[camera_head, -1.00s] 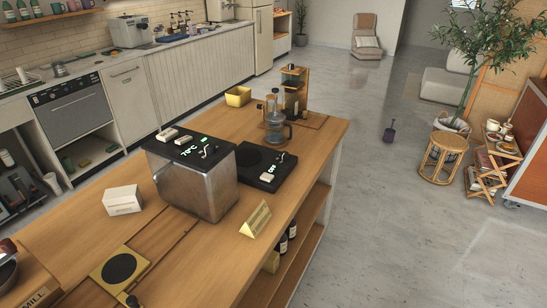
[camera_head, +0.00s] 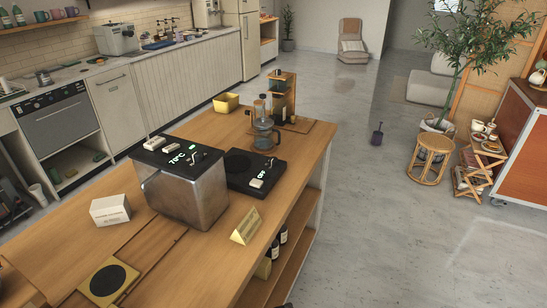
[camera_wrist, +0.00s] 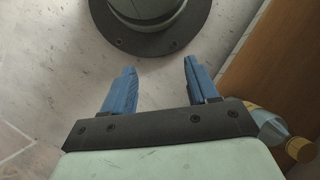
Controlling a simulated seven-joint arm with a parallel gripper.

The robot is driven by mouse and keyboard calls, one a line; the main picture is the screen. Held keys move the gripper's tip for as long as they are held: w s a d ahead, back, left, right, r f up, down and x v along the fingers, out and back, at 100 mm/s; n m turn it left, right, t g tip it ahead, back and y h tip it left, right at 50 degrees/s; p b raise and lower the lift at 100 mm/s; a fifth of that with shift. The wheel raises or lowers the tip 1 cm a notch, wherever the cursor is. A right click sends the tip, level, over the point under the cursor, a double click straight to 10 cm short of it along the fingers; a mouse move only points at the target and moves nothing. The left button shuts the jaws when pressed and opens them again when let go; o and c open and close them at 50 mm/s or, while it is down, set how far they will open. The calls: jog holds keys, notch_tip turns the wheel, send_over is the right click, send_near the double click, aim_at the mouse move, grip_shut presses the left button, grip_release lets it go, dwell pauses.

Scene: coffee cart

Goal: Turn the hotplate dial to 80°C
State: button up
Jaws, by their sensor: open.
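The hotplate (camera_head: 236,185) is a flat black slab with a round plate, lying on the wooden counter in the head view. A pale switch or knob (camera_head: 257,183) sits at its near corner beside a small lit display that seems to read OFF.
A glass press (camera_head: 264,136) stands behind the hotplate, and a yellow sign (camera_head: 246,226) stands in front of it. A white box (camera_head: 110,210) lies left of the steel box. In the wrist view, a bottle (camera_wrist: 269,127) and a wooden panel (camera_wrist: 270,65) are at the right.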

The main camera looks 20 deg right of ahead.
jog(key=w+d+r+t+y, duration=0.1)
jog(key=w+d, duration=0.3)
jog(key=w, duration=0.5)
jog(key=w+d+r+t, duration=0.1)
jog(key=w+d+t, duration=0.15)
jog(key=w, duration=0.65)
jog(key=w+d+r+n+t, duration=0.1)
jog(key=w+d+r, duration=0.3)
jog(key=w+d, duration=0.4)
jog(key=w+d+r+n+t, duration=0.1)
jog(key=w+d+r, duration=0.35)
jog(key=w, duration=0.55)
jog(key=w+d+r+n+t, duration=0.1)
jog(key=w+d+r+n, duration=0.1)
jog(key=w+d+r, duration=0.6)
jog(key=w+d+r+n+t+h, duration=0.1)
jog(key=w+d+r, duration=0.3)
jog(key=d+r, duration=0.65)
jog(key=w+d+r+n+t, duration=0.2)
jog(key=w+d+r, duration=0.55)
jog(key=r, duration=0.35)
notch_tip(320, 180, up, 25)
jog(key=g+h, duration=0.1)
jog(key=g, duration=0.2)
send_over(274, 158)
jog(key=shift+n, duration=0.3)
notch_tip(274, 158, down, 13)
jog(key=shift+a+r, duration=0.1)
jog(key=shift+r, duration=0.05)
